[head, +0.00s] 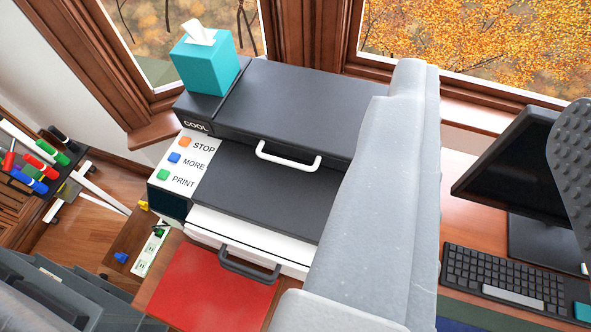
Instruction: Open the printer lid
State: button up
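The printer stands by the window, with a dark grey lid (300,97) on top. The lid lies flat and looks closed. A white bar handle (288,157) is on its front edge. A lower dark panel (260,190) and a white tray (250,236) with a dark handle (249,267) are below it. My gripper (492,92) appears as two grey fingers spread wide, one smooth in the centre and one with a bumpy pad at the right edge. It looks open, with nothing held between. The near finger hides the printer's right side.
A teal tissue box (204,62) sits on the printer's left strip, beside the lid. A monitor (515,160) and a keyboard (505,280) are at right. A red mat (205,290) lies in front. Markers (40,160) are at far left.

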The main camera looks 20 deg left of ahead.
jog(key=w+a+f+n+h+b, duration=0.25)
jog(key=a+f+n, duration=0.4)
jog(key=f, duration=0.75)
jog(key=w+a+f+n+h+b, duration=0.25)
jog(key=a+f, duration=0.65)
jog(key=f, duration=0.5)
jog(key=w+a+f+n+h+b, duration=0.1)
jog(key=w+a+f+n+b, duration=0.55)
jog(key=f, duration=0.85)
jog(key=shift+m, duration=0.75)
jog(key=x, duration=0.3)
jog(key=p+x, duration=0.1)
jog(key=x, duration=0.2)
jog(key=p+x, duration=0.1)
jog(key=x, duration=0.1)
jog(key=shift+w+f, duration=0.4)
jog(key=shift+x, duration=0.75)
jog(key=shift+r, duration=0.1)
grip_shut()
